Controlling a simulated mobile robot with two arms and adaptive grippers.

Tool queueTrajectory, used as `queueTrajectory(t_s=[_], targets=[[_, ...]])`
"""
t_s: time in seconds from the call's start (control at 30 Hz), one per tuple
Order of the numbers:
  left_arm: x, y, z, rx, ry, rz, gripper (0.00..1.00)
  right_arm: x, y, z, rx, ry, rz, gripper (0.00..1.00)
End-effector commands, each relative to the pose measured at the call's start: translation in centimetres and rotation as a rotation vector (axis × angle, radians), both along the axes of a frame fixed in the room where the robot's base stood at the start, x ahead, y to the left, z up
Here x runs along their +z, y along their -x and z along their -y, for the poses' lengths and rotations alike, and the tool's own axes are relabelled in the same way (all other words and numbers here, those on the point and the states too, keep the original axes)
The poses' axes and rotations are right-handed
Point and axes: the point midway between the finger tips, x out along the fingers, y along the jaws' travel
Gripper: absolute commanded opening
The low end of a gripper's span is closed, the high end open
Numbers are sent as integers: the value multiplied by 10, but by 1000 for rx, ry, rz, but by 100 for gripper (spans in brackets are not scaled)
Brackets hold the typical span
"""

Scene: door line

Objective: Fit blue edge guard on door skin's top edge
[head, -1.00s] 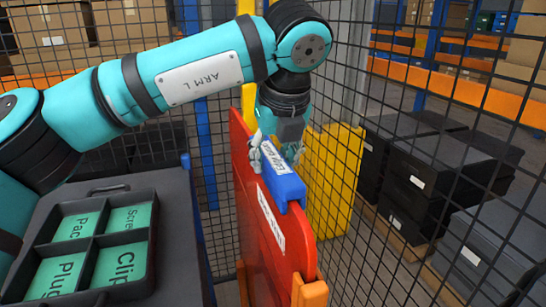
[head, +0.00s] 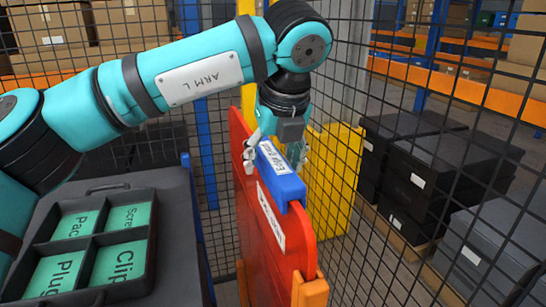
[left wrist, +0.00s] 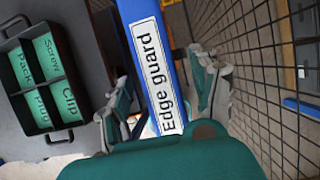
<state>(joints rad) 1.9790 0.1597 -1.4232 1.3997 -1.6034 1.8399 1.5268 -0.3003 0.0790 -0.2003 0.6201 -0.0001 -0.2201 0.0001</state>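The blue edge guard (head: 281,174), with a white "Edge guard" label, sits along the top edge of the upright red door skin (head: 268,238). It looks in line with the edge; whether it is pressed fully down I cannot tell. It also shows in the left wrist view (left wrist: 148,50), running between the fingers. My left gripper (head: 276,150) is directly above the guard with its fingers spread on either side. In the left wrist view the left gripper (left wrist: 168,95) shows a clear gap between guard and right finger. My right gripper is not in view.
Orange supports (head: 309,291) hold the door skin's lower end. A yellow panel (head: 333,180) stands just behind it. Wire mesh fence (head: 400,230) closes off the right and back. A dark divided tray (head: 145,268) with green labelled compartments lies on a grey surface at left.

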Motion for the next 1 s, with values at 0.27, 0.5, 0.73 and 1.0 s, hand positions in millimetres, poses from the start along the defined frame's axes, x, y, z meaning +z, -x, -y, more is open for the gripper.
queueTrajectory(t_s=[0.27,0.5,0.73,1.0], targets=[[6,2,1,1,1,1,63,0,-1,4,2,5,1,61],[47,18,7,0,1,4,63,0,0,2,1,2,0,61],[88,34,12,1,1,2,63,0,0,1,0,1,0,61],[110,43,14,-1,0,0,63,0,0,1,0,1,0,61]])
